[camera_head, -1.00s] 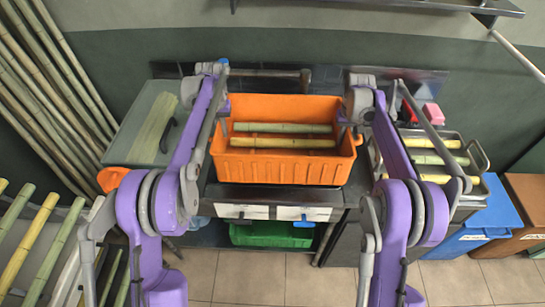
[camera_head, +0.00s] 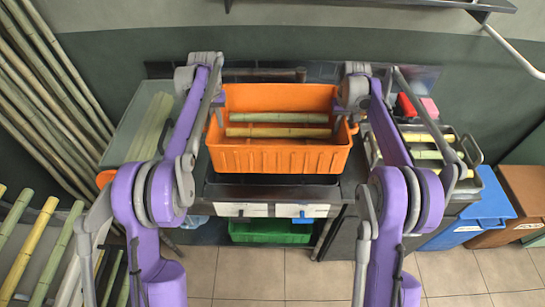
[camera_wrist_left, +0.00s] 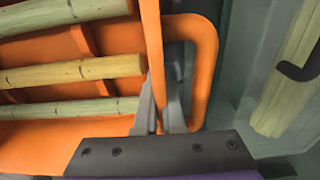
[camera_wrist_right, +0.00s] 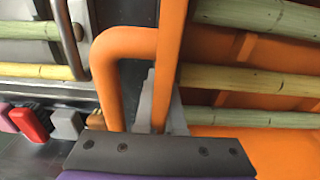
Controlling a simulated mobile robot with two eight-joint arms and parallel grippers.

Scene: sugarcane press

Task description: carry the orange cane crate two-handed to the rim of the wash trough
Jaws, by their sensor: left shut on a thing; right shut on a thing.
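The orange cane crate (camera_head: 282,158) is held level over the dark bench in the head view. Its floor bears three canes (camera_wrist_left: 75,72), green and yellow, seen in the left wrist view. My left gripper (camera_head: 217,113) is shut on the crate's left end wall, inside the loop handle (camera_wrist_left: 207,70). My right gripper (camera_head: 342,116) is shut on the right end wall, beside its loop handle (camera_wrist_right: 120,45). A grey-green trough (camera_head: 122,140) with pale canes in it stands left of the crate; I take it for the wash trough. The crate is apart from it.
A metal tray of canes (camera_head: 470,150) stands to the right, with red (camera_head: 406,106) and pink blocks behind it. A green bin (camera_head: 270,231) sits below the bench. Blue (camera_head: 485,212) and brown bins stand at right. Tall canes (camera_head: 50,80) lean at left.

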